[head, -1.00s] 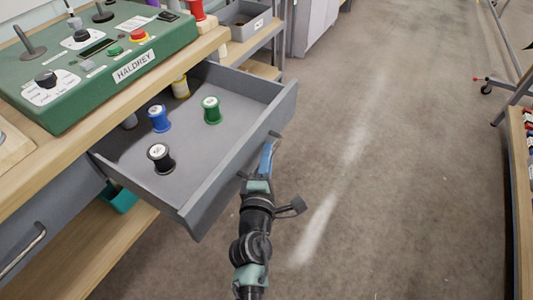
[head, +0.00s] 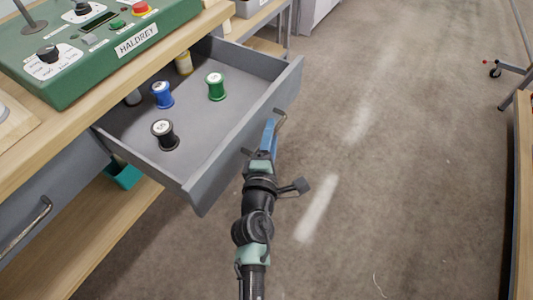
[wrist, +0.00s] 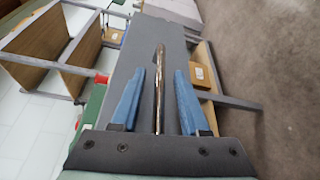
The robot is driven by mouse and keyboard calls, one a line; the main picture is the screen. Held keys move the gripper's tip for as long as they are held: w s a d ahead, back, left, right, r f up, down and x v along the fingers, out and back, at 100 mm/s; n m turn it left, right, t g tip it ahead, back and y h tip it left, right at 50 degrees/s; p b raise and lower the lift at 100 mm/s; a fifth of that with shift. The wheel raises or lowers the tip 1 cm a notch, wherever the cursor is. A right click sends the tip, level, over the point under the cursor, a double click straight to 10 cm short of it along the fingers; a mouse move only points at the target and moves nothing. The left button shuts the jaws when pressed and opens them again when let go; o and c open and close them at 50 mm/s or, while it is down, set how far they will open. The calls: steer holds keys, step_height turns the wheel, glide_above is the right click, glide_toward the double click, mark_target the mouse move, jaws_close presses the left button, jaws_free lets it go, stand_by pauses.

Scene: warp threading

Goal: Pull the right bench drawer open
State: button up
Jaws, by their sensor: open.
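The right bench drawer (head: 198,190) is pulled well out from under the bench top, and its inside is visible. Its metal bar handle (head: 281,119) is on the front panel. My gripper (head: 271,132) is at this handle, outside the drawer front. In the wrist view, the blue fingers of my gripper (wrist: 159,72) are open, one on each side of the handle (wrist: 159,95), with a visible gap on both sides. The grey drawer front (wrist: 146,50) lies beyond the fingers.
Blue (head: 162,95), green (head: 215,86), black (head: 165,134) and yellow (head: 184,62) spools stand in the drawer. A green control box (head: 90,50) sits on the bench top. Floor (head: 400,180) to the right is clear up to a wooden shelf (head: 524,200).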

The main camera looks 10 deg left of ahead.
steer(key=s+r, duration=0.1)
steer(key=s, duration=1.1)
steer(key=shift+d+b, duration=0.2)
steer(key=shift+b, duration=0.2)
steer(key=shift+s, duration=0.1)
